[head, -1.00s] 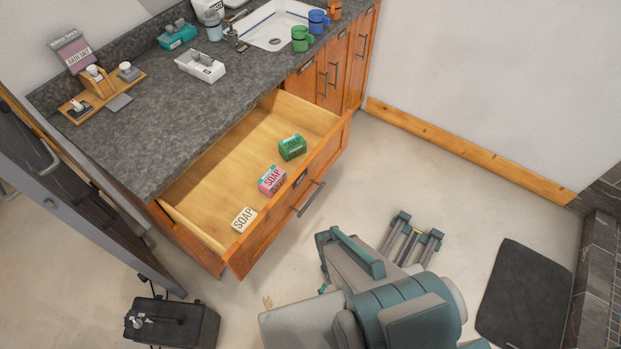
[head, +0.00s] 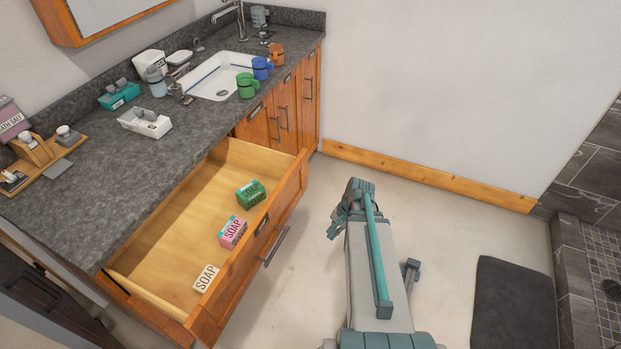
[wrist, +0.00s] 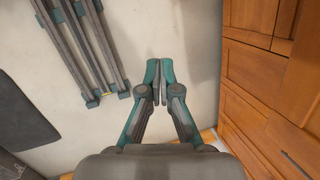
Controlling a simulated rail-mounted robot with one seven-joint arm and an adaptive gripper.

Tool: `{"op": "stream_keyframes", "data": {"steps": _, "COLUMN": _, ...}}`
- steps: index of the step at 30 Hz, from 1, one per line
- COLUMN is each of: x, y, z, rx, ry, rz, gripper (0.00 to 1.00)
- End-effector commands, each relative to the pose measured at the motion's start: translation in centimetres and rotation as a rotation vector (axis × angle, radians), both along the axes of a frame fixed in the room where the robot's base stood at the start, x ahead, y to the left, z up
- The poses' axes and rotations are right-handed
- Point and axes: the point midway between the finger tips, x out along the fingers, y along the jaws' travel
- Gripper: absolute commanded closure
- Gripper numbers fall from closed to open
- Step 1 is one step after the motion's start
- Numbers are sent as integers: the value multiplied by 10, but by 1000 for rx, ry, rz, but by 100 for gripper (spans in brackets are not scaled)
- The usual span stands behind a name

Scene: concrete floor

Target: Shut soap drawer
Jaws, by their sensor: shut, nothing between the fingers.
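The soap drawer (head: 289,208) stands pulled out of the wooden cabinet under the dark counter in the head view. Its front carries a bar handle (head: 275,246). Inside lie a green soap box (head: 250,194), a pink soap box (head: 232,232) and a white soap bar (head: 206,278), close behind the front panel. My arm rises to the right of the drawer, apart from it. In the wrist view my gripper (wrist: 160,68) is shut and empty above the pale floor. Wooden cabinet fronts (wrist: 258,70) show to its right; I cannot tell whether the drawer is among them.
The counter (head: 75,215) holds a sink (head: 222,78), several mugs, a white caddy (head: 145,123) and a wooden tray (head: 50,172). A dark mat (head: 515,300) lies on the floor at the right. The floor between drawer and mat is free except for my arm.

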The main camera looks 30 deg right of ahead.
Motion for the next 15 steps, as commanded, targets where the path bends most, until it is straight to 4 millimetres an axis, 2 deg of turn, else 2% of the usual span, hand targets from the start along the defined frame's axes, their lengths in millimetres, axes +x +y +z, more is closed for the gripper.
{"op": "stream_keyframes", "data": {"steps": 1, "x": 14, "y": -20, "z": 14, "rx": 16, "ry": -30, "rz": -96, "gripper": 100}}
{"op": "stream_keyframes", "data": {"steps": 5, "x": 39, "y": -60, "z": 58, "rx": 90, "ry": -87, "rz": -352, "gripper": 100}}
{"op": "stream_keyframes", "data": {"steps": 9, "x": 60, "y": -96, "z": 111, "rx": 215, "ry": -128, "rz": -635, "gripper": 100}}
{"op": "stream_keyframes", "data": {"steps": 12, "x": 74, "y": -111, "z": 150, "rx": 344, "ry": -126, "rz": -837, "gripper": 100}}
{"op": "stream_keyframes", "data": {"steps": 15, "x": 86, "y": -107, "z": 174, "rx": 471, "ry": -79, "rz": -989, "gripper": 100}}
